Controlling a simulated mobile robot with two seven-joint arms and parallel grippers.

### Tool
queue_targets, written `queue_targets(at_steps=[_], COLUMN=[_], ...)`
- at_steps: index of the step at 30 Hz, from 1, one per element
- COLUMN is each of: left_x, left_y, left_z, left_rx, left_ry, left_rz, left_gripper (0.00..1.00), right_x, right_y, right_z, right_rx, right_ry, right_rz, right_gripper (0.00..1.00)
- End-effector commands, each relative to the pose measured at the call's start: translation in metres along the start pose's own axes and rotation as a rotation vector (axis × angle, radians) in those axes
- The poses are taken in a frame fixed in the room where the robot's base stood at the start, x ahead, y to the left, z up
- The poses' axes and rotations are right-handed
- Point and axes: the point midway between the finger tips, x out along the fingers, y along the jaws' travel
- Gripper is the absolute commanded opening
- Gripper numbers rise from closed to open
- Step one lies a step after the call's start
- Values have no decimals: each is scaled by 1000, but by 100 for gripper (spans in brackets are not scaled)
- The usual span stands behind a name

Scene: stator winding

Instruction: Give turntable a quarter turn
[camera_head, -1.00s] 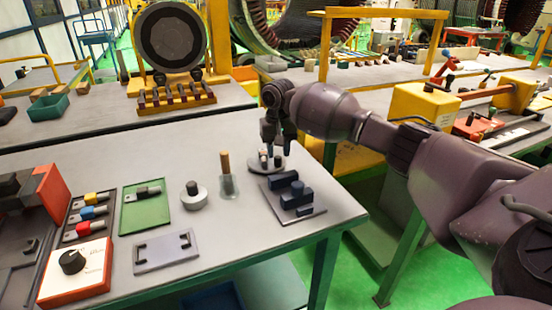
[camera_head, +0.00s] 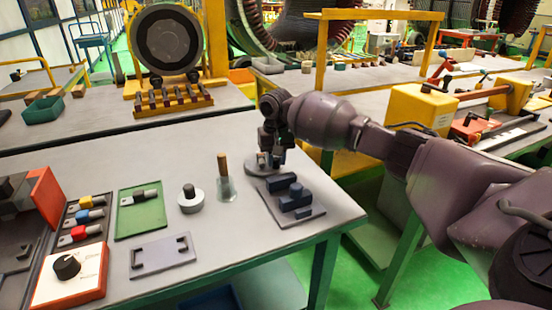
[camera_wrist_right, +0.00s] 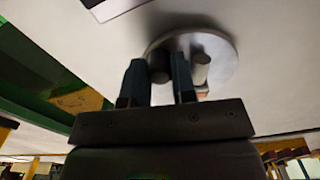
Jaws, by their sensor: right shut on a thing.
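The turntable (camera_head: 253,170) is a small round grey disc on the bench, beyond the blue blocks. In the right wrist view its disc (camera_wrist_right: 224,62) carries a dark round peg (camera_wrist_right: 160,66) and a paler peg (camera_wrist_right: 201,68). My right gripper (camera_head: 271,163) reaches down over the turntable and hides part of it in the head view. In the wrist view the two fingers of my right gripper (camera_wrist_right: 157,80) are on either side of the dark peg, shut on it. The paler peg stands just outside one finger. My left gripper is not in view.
A plate with dark blue blocks (camera_head: 293,195) lies close in front of the turntable. A wooden-handled tool (camera_head: 223,168) stands to the left, beside a grey knobbed disc (camera_head: 191,202). A green tray (camera_head: 140,222) is farther left. The bench behind the turntable is mostly clear.

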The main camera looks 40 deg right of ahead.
Motion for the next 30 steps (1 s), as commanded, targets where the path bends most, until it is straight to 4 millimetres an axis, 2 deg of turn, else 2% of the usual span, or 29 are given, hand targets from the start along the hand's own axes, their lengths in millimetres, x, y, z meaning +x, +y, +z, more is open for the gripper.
queue_targets(at_steps=[11, 30], left_x=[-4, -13], left_y=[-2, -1], left_z=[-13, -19], left_rx=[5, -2], left_ry=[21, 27], left_rz=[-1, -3], left_gripper=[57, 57], right_x=[-3, 0], right_y=[3, 12], right_z=[-2, -14], right_rx=[-94, -411], right_ry=[1, -2], right_rz=[-1, 0], right_gripper=[1, 1])
